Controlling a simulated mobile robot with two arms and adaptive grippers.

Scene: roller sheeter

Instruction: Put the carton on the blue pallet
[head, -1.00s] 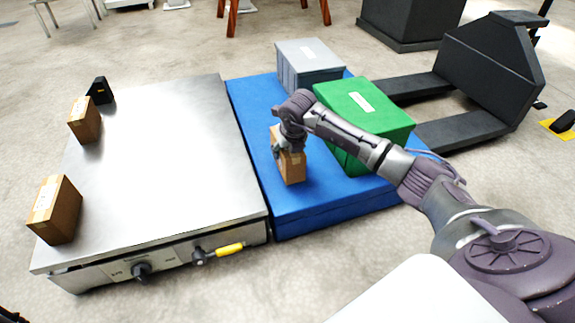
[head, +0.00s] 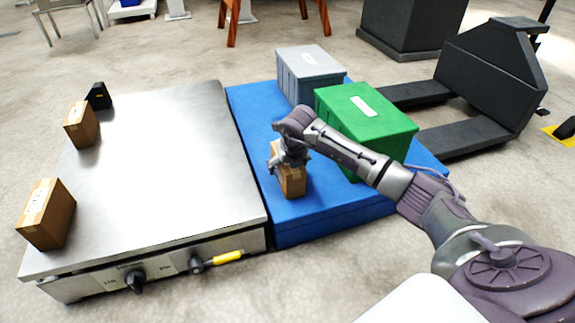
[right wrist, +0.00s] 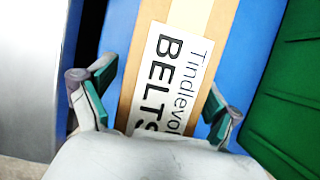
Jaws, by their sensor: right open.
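A brown carton (head: 292,182) stands upright on the blue pallet (head: 325,222), near its left side. In the right wrist view the carton's top (right wrist: 205,25) shows a white label reading "BELTS". My right gripper (head: 286,160) is right above the carton. In the right wrist view its two fingers (right wrist: 155,105) are spread, one on each side of the carton, with blue showing between the left finger and the carton. My left gripper is not in view.
A green crate (head: 390,140) and a grey crate (head: 312,84) stand on the pallet behind and right of the carton. A steel-topped table (head: 165,165) with two other cartons (head: 82,124) lies left of the pallet. A dark forked machine (head: 492,75) stands at the right.

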